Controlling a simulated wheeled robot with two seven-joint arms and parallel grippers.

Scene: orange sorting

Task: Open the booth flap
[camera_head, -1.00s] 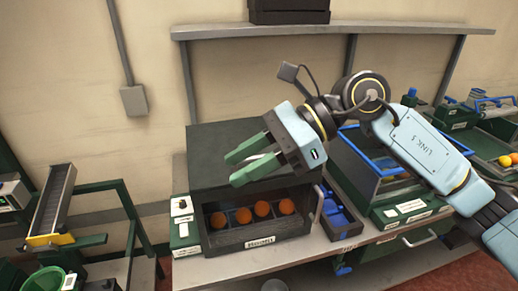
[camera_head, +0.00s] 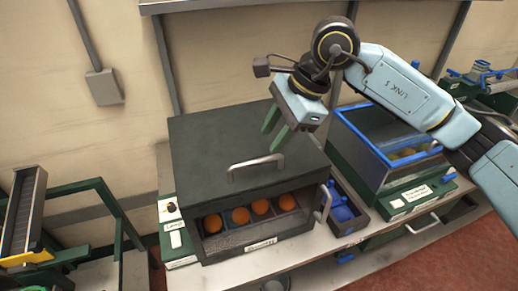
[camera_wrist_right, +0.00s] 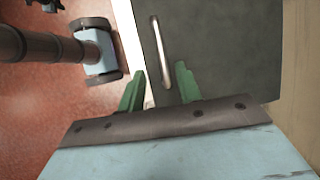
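The booth (camera_head: 210,240) is a dark grey box on the bench, with a flap (camera_head: 205,160) lying closed over its top and a metal bar handle (camera_head: 256,163) near the flap's front edge. Several oranges (camera_head: 240,215) sit in a row in the open slot below. My right gripper (camera_head: 272,140) is open and empty, its green fingers pointing down above the flap, behind the handle in the head view. In the right wrist view the handle (camera_wrist_right: 160,50) lies ahead, between the lines of the two fingers (camera_wrist_right: 160,82), apart from them. My left gripper is out of view.
A shelf (camera_head: 200,5) runs above, behind my right arm. A green-framed chute (camera_head: 25,215) is at far left.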

